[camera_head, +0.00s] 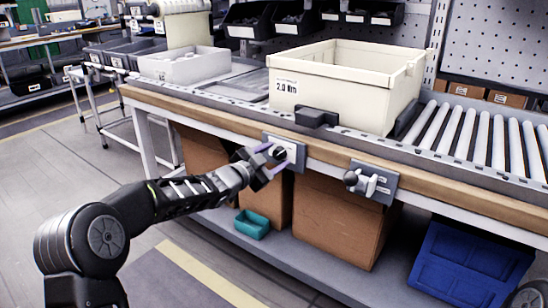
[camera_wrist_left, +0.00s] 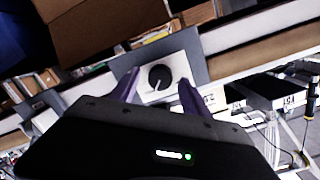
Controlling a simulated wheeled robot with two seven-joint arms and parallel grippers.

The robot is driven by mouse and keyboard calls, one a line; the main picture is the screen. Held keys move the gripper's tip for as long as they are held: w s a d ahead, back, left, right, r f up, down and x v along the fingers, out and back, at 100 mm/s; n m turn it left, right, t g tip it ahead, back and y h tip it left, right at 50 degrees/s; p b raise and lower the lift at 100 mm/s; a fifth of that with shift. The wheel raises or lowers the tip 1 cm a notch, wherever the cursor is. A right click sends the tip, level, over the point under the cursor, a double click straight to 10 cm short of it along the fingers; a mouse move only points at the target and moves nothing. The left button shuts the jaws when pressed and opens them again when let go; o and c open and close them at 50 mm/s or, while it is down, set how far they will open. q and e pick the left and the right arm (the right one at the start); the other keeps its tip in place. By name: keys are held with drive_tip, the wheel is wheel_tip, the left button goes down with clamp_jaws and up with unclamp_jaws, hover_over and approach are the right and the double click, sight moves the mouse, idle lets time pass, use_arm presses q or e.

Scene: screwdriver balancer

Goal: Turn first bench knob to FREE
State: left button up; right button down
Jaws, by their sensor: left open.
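The first bench knob is a round black knob (camera_wrist_left: 159,77) on a pale plate (camera_wrist_left: 178,64), with a grey backing panel (camera_head: 270,140) on the bench's front edge. In the left wrist view it sits between the two purple fingertips of my left gripper (camera_wrist_left: 157,88). In the head view my left gripper (camera_head: 270,160) is open right in front of the plate and partly hides the knob. I cannot tell whether the fingers touch the knob. The knob's marking is too small to read. My right gripper is not in view.
A cream bin (camera_head: 345,85) marked "2.0 Nm" stands on the bench beside rollers (camera_head: 480,135). Cardboard boxes (camera_head: 345,220), a teal bin (camera_head: 251,224) and a blue crate (camera_head: 465,265) sit below.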

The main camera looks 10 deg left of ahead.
use_arm(q)
drive_tip(key=p+v, duration=0.1)
drive_tip(key=v, duration=0.6)
drive_tip(key=shift+s+a, duration=0.15)
drive_tip(key=shift+s, duration=0.2)
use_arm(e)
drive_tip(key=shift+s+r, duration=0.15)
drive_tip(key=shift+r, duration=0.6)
